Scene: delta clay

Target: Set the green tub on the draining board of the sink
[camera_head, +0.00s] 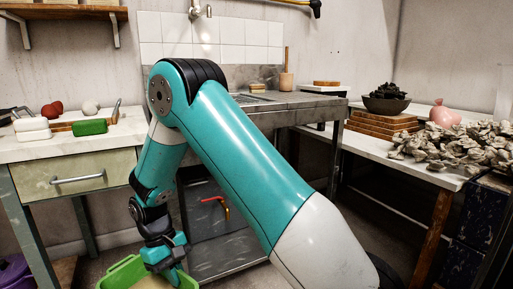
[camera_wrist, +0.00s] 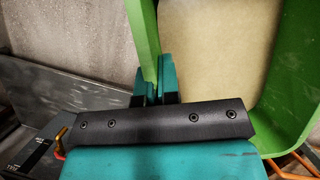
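The green tub (camera_head: 128,272) is at the bottom of the head view, cut off by the frame edge, with a beige inside. It also shows in the wrist view (camera_wrist: 292,110), filling the right side. My gripper (camera_head: 170,270) is at its rim. In the wrist view my gripper's two teal fingers (camera_wrist: 155,72) stand either side of the tub's green wall and look closed on it. What lies under the tub is hidden. The metal sink unit with its draining board (camera_head: 305,98) stands behind my arm; my arm hides part of it.
A wooden-handled tool in a pot (camera_head: 286,80) stands at the sink's back. A left counter (camera_head: 60,147) holds a small green box (camera_head: 90,127), a white box (camera_head: 32,128) and balls. A right table (camera_head: 440,178) carries boards, a dark bowl (camera_head: 386,104) and a grey heap (camera_head: 455,145).

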